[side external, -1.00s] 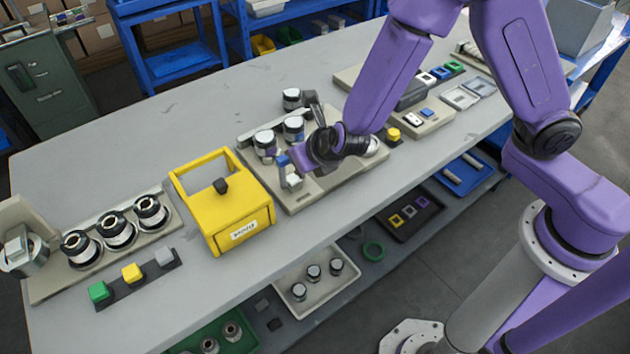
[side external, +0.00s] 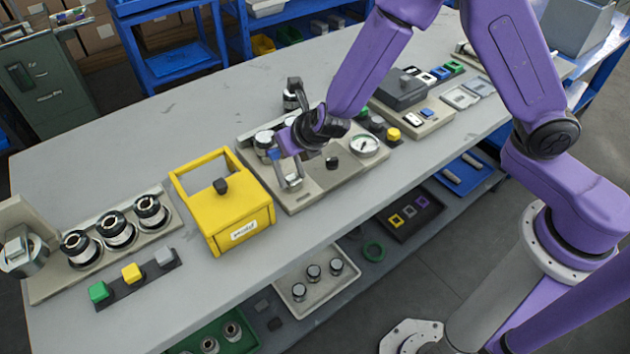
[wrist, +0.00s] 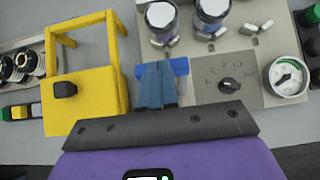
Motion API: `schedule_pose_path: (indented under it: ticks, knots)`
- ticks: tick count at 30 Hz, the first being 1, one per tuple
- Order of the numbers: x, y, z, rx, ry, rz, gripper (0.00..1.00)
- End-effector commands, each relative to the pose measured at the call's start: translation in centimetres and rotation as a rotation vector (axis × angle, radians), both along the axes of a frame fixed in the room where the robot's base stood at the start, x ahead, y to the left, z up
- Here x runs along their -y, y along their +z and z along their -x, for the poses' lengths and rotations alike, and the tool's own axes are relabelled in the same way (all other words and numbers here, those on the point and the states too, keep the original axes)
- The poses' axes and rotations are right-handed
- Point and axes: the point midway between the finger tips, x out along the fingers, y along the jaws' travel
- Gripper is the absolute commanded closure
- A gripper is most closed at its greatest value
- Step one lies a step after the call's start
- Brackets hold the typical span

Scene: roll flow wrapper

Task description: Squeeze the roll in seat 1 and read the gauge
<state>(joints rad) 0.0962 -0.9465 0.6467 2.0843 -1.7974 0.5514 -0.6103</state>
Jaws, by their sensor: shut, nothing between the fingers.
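My gripper (wrist: 157,68) is shut and empty. In the wrist view its blue fingers overlap a blue bar (wrist: 182,67) on the squeeze fixture; I cannot tell whether they touch. In the side view a grey lever frame (side external: 291,182) stands just below my gripper. One silver-topped dark roll (wrist: 160,16) and another (wrist: 212,12) stand in seats beyond the bar. Their seat numbers are not readable. A black selector knob (wrist: 230,86) sits on a numbered plate. The round gauge (wrist: 288,77) also shows in the side view (side external: 364,145); its needle is too small to read.
A yellow box frame (side external: 222,205) with a black knob stands close left of the fixture (side external: 318,190). A roll rack (side external: 115,232) and coloured buttons (side external: 132,272) lie farther left. A switch box (side external: 420,118) is at right. The back left table is clear.

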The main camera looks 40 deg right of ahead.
Motion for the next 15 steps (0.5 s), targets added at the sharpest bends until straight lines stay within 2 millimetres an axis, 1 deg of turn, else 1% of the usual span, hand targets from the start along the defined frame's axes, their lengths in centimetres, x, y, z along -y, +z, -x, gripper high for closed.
schedule_pose_path:
  ticks: [10,13,15]
  knots:
    - [0.0,0.1,0.2,0.001,0.001,-0.001,1.0]
    - [-0.1,0.4,0.9,0.0,0.004,-0.001,1.0]
    - [-0.1,0.7,1.8,0.0,0.004,-0.001,1.0]
